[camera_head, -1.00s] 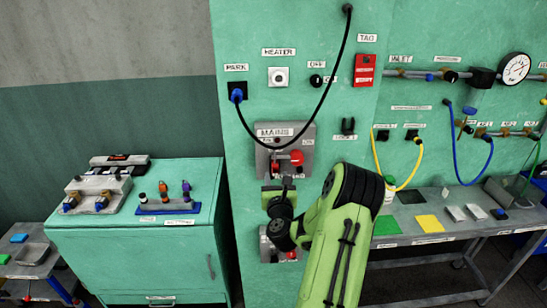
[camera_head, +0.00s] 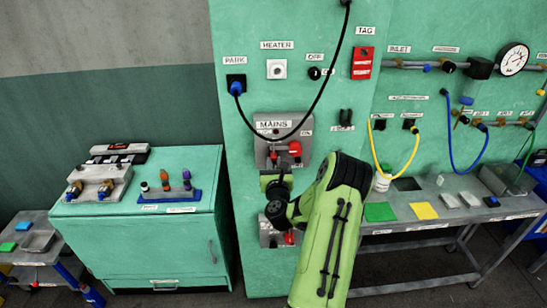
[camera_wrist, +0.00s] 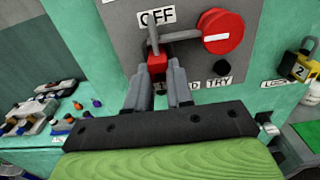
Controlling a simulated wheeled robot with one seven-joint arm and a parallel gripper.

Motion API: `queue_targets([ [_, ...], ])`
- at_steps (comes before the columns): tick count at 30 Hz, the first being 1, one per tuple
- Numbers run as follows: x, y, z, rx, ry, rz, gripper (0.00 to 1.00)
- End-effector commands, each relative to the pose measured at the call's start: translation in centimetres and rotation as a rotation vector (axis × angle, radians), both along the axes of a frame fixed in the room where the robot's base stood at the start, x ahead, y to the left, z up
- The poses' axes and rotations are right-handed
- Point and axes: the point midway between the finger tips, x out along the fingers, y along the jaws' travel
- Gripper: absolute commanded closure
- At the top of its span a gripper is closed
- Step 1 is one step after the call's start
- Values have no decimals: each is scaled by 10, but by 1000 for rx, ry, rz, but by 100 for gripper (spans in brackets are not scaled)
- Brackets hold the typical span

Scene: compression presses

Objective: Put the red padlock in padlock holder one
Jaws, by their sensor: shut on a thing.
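My gripper (camera_wrist: 157,80) is shut on a small red padlock (camera_wrist: 157,66), whose body shows between the two grey fingertips in the wrist view. A grey metal bar or shackle rises above it; whether they are linked I cannot tell. The padlock is in front of the grey mains panel (camera_wrist: 130,25), below the OFF label and left of a round red knob (camera_wrist: 220,31). In the head view my gripper (camera_head: 276,183) is just below the mains panel (camera_head: 262,152); the padlock cannot be made out there. I cannot identify padlock holder one.
A yellow padlock (camera_wrist: 302,67) marked 2 hangs at the right in the wrist view, beside a LOCK label. A black cable (camera_head: 318,85) loops in front of the wall. A green cabinet (camera_head: 140,245) stands left and a workbench (camera_head: 455,215) right.

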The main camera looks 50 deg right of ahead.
Motion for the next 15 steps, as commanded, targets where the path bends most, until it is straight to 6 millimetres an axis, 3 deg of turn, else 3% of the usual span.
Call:
queue_targets([
  [15, -8, 9, -1, -1, -2, 0, 100],
])
